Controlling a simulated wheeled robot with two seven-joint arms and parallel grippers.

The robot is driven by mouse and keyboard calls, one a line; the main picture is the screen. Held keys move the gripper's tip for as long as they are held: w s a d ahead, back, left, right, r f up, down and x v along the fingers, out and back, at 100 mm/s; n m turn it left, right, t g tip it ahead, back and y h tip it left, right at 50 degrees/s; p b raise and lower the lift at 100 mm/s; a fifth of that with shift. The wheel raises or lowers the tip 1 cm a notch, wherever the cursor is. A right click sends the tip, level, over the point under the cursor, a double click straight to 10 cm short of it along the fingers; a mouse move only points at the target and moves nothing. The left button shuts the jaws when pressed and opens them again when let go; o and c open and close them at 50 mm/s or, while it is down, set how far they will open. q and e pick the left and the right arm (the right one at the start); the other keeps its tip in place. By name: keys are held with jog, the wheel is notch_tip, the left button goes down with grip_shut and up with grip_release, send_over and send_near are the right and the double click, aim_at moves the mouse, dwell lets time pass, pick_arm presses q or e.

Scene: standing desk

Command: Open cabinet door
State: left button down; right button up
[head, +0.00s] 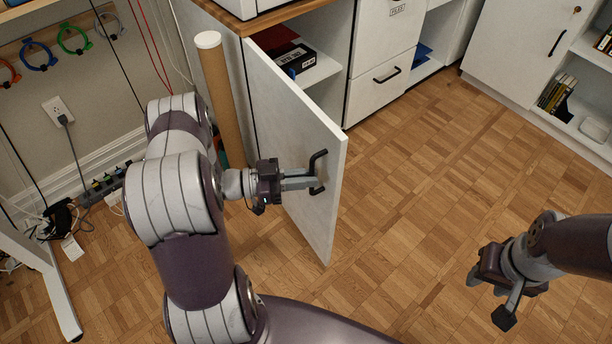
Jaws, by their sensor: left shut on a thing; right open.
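The white cabinet door (285,125) stands swung out from the cabinet at a wide angle, with the shelf space behind it showing. Its black bar handle (319,158) is near the free edge. My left gripper (312,181) is shut on the lower part of this handle. My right gripper (490,314) is open and empty over the wood floor at the lower right, far from the door.
Inside the cabinet a dark box (291,62) lies on a shelf. A tall cardboard tube (219,95) stands left of the door. White drawers (380,75) are to the right. A desk leg (62,300) and cables are at left. The floor (410,180) right of the door is clear.

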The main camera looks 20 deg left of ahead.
pick_arm(q)
jog(key=shift+a, duration=0.1)
jog(key=c, duration=1.2)
grip_release()
jog(key=shift+w, duration=0.1)
jog(key=shift+o, duration=0.2)
jog(key=p+v, duration=0.2)
jog(key=v, duration=1)
jog(key=shift+a, duration=0.3)
jog(key=shift+f, duration=0.1)
